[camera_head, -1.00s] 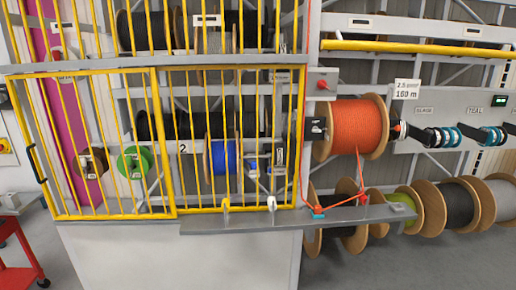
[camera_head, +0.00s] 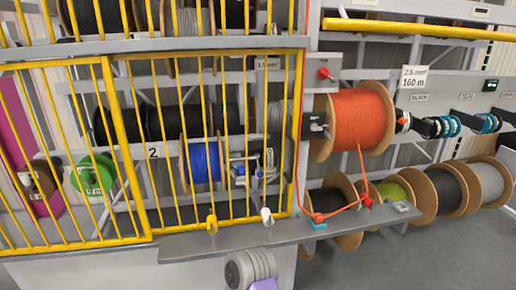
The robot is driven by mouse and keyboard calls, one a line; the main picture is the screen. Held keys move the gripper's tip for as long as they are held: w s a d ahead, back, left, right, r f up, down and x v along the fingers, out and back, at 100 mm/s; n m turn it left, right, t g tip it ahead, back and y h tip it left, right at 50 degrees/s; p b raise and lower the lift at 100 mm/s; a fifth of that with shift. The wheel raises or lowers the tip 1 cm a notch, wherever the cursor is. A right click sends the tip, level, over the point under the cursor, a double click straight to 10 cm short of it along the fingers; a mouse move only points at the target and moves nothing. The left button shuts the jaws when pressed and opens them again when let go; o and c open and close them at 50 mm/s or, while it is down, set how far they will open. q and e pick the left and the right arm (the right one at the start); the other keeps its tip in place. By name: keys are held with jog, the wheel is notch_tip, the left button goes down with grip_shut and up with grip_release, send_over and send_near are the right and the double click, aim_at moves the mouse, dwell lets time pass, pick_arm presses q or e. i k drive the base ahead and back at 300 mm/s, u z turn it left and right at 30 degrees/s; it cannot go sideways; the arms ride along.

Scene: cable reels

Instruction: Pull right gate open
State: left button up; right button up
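The right gate (camera_head: 220,53) is a yellow barred frame in the middle of the head view. It stands in line with the rack front and looks shut. Behind its bars are a blue reel (camera_head: 203,161) and a black reel. The left gate (camera_head: 62,64), also yellow and barred, meets it at the left and also looks shut. A yellow fitting (camera_head: 211,224) and a white fitting (camera_head: 267,215) stand at the right gate's bottom edge. A grey, purple-ended part of my arm shows at the bottom centre. Neither gripper's fingers are in view.
A grey ledge (camera_head: 340,226) juts out below the right gate, with red cable on it. Several reels stand low at right. Open floor (camera_head: 430,255) lies front right.

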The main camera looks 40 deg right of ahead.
aim_at(299, 52)
jog(key=z, duration=0.4)
jog(key=i, duration=0.85)
jog(key=z, duration=0.8)
